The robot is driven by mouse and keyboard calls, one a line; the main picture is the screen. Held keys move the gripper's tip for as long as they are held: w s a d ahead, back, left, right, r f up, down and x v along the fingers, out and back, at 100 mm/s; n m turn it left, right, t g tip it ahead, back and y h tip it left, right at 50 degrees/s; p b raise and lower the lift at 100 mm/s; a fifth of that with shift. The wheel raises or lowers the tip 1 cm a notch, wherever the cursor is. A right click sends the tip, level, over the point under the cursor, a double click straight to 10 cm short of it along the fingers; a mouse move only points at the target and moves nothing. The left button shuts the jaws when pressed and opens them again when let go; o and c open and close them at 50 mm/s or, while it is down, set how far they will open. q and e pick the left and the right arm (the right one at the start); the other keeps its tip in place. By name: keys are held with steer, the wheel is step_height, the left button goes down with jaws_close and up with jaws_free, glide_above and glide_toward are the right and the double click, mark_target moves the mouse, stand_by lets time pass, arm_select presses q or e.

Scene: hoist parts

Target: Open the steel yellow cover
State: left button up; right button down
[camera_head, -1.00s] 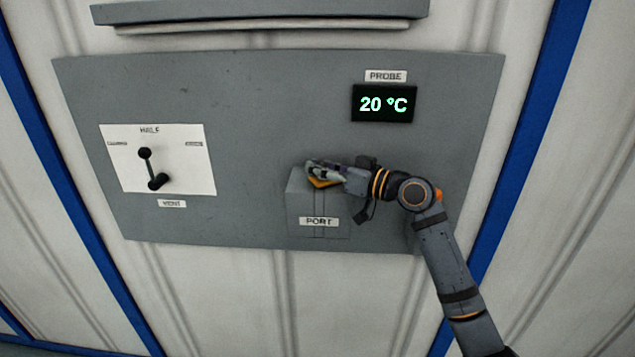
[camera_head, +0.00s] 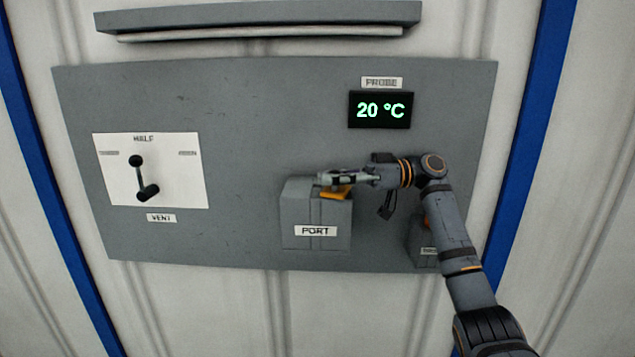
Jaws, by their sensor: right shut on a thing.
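The yellow cover (camera_head: 335,194) shows as a small orange-yellow piece on top of the grey box labelled PORT (camera_head: 300,212). My right gripper (camera_head: 325,180) reaches in from the right and is shut on the cover at the box's top edge. The fingers hide part of the cover, and I cannot tell how far it is tilted. My left gripper is not in view.
The grey panel (camera_head: 240,110) carries a black display (camera_head: 380,109) reading 20 °C under a PROBE label. A black lever (camera_head: 142,180) on a white plate sits at the left. A small labelled box (camera_head: 423,247) is partly behind my right arm.

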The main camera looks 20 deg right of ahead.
steer(key=shift+d+r+g, duration=0.15)
steer(key=shift+r+g, duration=0.1)
steer(key=shift+g, duration=0.05)
steer(key=c, duration=1.5)
jaws_free()
steer(key=o, duration=0.5)
steer(key=shift+w+d+f, duration=0.1)
steer(key=shift+d+f, duration=0.15)
steer(key=shift+a, duration=0.1)
steer(key=d, duration=0.5)
steer(key=s+d, duration=0.1)
steer(key=d, duration=0.1)
steer(key=shift+s+d, duration=0.1)
steer(key=shift+d, duration=0.1)
